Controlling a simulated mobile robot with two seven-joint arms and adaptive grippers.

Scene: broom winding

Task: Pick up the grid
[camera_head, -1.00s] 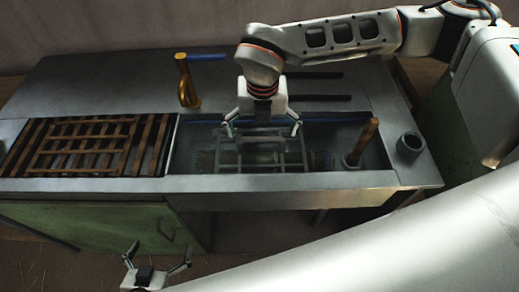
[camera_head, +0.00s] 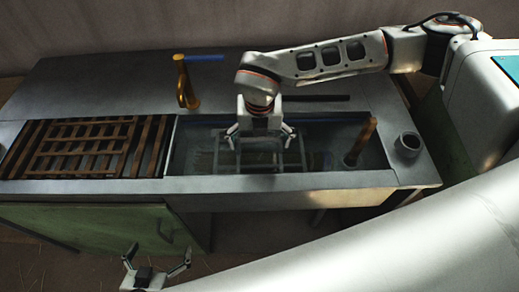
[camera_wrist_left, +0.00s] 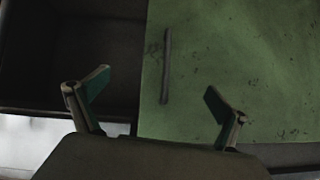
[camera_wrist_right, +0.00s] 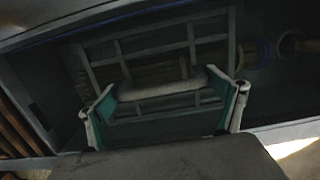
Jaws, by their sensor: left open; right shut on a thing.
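The grey metal grid (camera_head: 300,160) sits low in the water-filled basin (camera_head: 370,170), over a bundle of straw (camera_wrist_right: 150,70). In the right wrist view the grid (camera_wrist_right: 190,45) shows as crossed bars. My right gripper (camera_head: 260,136) reaches down into the basin from above and is shut on the grid, one finger at each side. My left gripper (camera_head: 158,256) is open and empty, in front of the green cabinet door (camera_wrist_left: 220,60), far from the grid.
A wooden slatted rack (camera_head: 45,165) lies left of the basin. A brass tap (camera_head: 187,88) stands behind it. A wooden handle (camera_head: 361,140) stands up in the basin's right end, beside a grey cup (camera_head: 407,145). A dark bar (camera_head: 320,98) lies on the rear counter.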

